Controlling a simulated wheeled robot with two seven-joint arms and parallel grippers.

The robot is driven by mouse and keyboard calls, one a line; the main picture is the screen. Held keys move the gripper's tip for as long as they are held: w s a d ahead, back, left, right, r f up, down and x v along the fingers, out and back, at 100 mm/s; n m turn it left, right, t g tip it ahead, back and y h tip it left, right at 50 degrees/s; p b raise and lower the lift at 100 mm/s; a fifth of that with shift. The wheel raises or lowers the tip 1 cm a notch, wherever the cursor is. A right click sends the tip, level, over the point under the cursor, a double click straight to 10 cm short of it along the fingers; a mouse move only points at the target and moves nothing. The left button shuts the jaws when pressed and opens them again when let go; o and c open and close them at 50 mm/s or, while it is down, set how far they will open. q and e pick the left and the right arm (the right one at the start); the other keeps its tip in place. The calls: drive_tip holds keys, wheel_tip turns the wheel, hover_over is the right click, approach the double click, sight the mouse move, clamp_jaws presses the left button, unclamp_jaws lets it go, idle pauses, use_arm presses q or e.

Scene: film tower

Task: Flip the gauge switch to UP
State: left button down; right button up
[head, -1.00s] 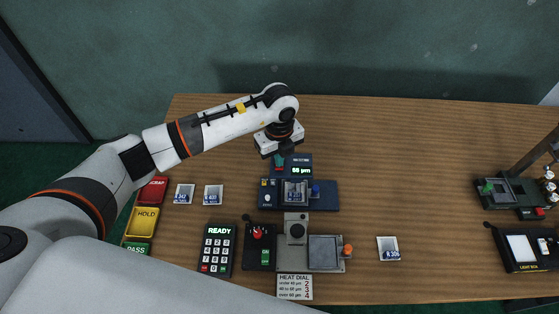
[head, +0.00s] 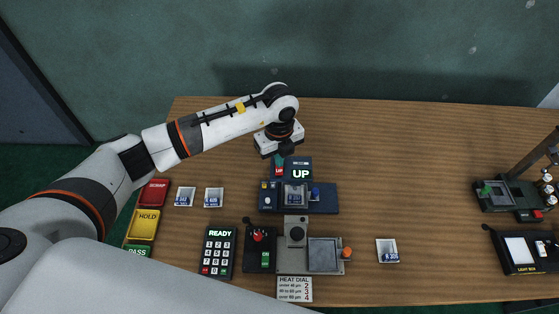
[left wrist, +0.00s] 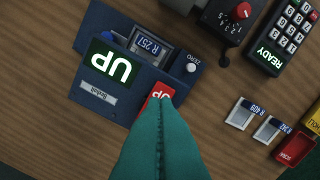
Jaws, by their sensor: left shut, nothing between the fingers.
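The gauge (head: 325,198) is a dark blue unit on the table, and its display (head: 300,174) reads UP. The gauge switch (head: 279,171) now shows a red face with UP on it; in the left wrist view the red switch (left wrist: 160,92) is partly hidden behind my fingertips. My left gripper (head: 279,158) is shut and empty, with its teal fingers (left wrist: 161,112) right at the switch. Whether they touch it I cannot tell. A film chip marked R 257 (left wrist: 150,47) sits in the gauge. My right gripper is not in view.
A keypad reading READY (head: 218,252), a heat dial unit (head: 296,233) and loose chips (head: 185,197) lie around the gauge. SCRAP, HOLD (head: 143,224) and PASS bins line the left edge.

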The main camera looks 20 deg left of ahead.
sight(279, 170)
use_arm(q)
wheel_tip(279, 170, up, 5)
drive_tip(key=p, duration=0.3)
idle(0.6)
